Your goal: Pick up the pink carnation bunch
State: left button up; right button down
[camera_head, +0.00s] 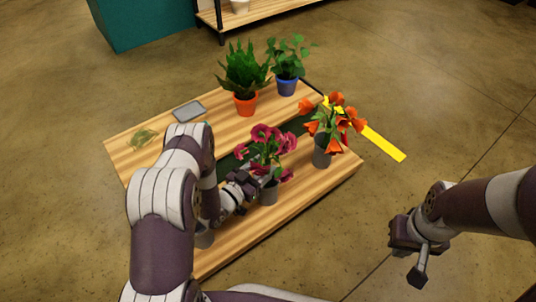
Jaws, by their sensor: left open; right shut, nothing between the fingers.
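The pink carnation bunch (266,143), deep pink heads with green leaves, stands in a grey pot (269,194) near the middle of the wooden table. My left gripper (252,182) is open at the left side of this pot, close to the lower blooms. Its fingertips are partly hidden by the flowers, and I cannot tell whether they touch the bunch or pot. My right gripper (419,272) is shut and empty, off the table's right side above the floor.
An orange flower bunch (335,122) stands in a grey pot (321,152) to the right. Behind are a plant in an orange pot (246,104) and one in a blue pot (287,86). A grey tray (189,110) and a leafy sprig (141,138) lie at the table's left.

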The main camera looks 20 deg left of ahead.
aim_at(265, 166)
pick_arm(q)
jog(key=b+x, duration=0.2)
jog(key=x, duration=0.2)
jog(key=shift+w+d+f, duration=0.1)
jog(key=shift+d+f, duration=0.05)
jog(key=shift+r, duration=0.2)
grip_shut()
pick_arm(e)
notch_tip(265, 166, down, 3)
jog(key=shift+f, duration=0.1)
